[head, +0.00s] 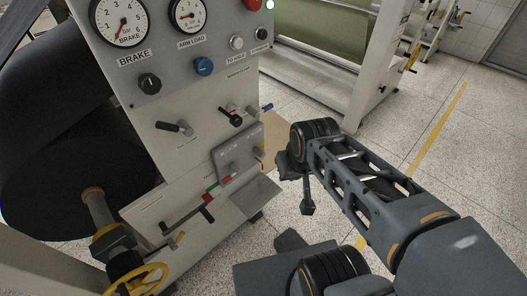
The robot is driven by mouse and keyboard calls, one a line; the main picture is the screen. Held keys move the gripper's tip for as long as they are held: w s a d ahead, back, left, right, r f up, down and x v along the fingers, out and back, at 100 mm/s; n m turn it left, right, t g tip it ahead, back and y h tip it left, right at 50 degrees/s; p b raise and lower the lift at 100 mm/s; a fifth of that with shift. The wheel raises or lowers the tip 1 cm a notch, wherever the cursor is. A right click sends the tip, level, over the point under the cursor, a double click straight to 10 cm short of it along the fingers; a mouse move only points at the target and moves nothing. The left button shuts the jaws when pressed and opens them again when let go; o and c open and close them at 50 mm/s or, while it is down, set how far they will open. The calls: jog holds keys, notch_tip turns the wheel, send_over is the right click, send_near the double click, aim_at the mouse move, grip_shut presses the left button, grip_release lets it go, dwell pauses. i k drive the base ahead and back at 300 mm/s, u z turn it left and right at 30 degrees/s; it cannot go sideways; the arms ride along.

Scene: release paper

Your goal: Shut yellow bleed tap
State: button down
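My gripper (307,208) hangs below the wrist of my arm, to the right of the cabinet and well apart from the yellow lever. It touches nothing that I can see. Its fingers are dark and small, so their opening is unclear.
The cabinet carries gauges (122,20), a blue knob (204,66), black levers (175,127), a grey plate with levers (222,152) and a long red-green handle (195,208). A yellow handwheel (138,279) and black roll (45,180) stand left. Speckled floor (440,165) is clear at right.

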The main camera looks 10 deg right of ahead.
aim_at(259, 152)
jog(key=u, duration=0.15)
jog(key=k, duration=0.25)
jog(key=u, duration=1.05)
jog(key=k, duration=1.1)
jog(key=u, duration=0.95)
jog(key=i, duration=1.35)
jog(key=z, duration=1.2)
jog(key=i, duration=0.8)
jog(key=z, duration=0.9)
